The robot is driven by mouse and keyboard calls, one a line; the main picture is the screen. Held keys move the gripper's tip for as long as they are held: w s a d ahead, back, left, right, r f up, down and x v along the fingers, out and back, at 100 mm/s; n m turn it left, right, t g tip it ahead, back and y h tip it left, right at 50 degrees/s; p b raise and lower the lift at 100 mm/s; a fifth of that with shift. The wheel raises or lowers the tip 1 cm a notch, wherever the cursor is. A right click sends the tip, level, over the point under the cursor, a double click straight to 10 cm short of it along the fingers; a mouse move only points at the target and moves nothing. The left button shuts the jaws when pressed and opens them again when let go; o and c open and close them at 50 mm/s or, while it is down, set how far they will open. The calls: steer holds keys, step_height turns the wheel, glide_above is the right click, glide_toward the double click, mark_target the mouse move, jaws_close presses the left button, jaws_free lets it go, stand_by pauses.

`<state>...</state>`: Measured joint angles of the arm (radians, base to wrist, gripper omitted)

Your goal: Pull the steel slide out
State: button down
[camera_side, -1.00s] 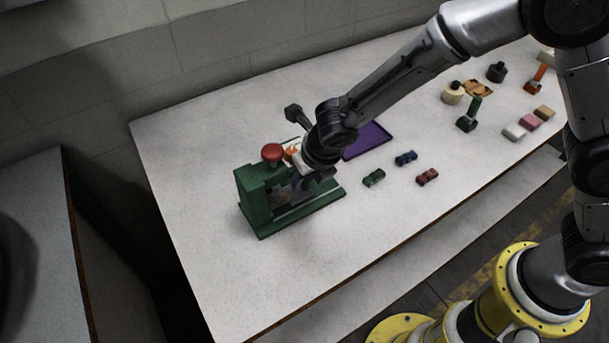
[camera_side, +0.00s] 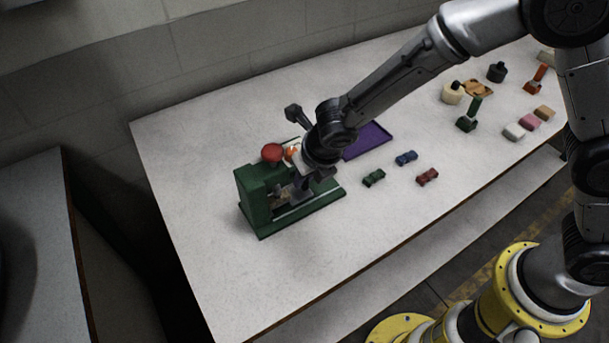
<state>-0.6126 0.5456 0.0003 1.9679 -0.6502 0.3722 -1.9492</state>
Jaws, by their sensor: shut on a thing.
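The green press (camera_side: 256,196) stands on the left part of the table, with a red knob (camera_side: 272,153) on top and a long green base running to the right. The steel slide (camera_side: 280,191) shows as a small greyish patch in the press opening; most of it is hidden by the press and my gripper. My gripper (camera_side: 301,193) points down over the base, just right of the press body, and is shut on what appears to be the slide's end. The exact contact is too small and dark to see.
A purple tray (camera_side: 368,140) lies behind and right of my gripper. Small green (camera_side: 374,177), blue (camera_side: 406,158) and red (camera_side: 427,177) toy cars are to the right. Several blocks and stamps stand at the far right. The table front is clear.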

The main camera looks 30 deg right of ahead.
stand_by(0.8)
steer(key=d, duration=0.8)
steer(key=shift+d, duration=0.15)
steer(key=c, duration=1.1)
jaws_free()
steer(key=shift+r, duration=0.15)
steer(key=v, duration=1.3)
steer(key=shift+s+r, duration=0.2)
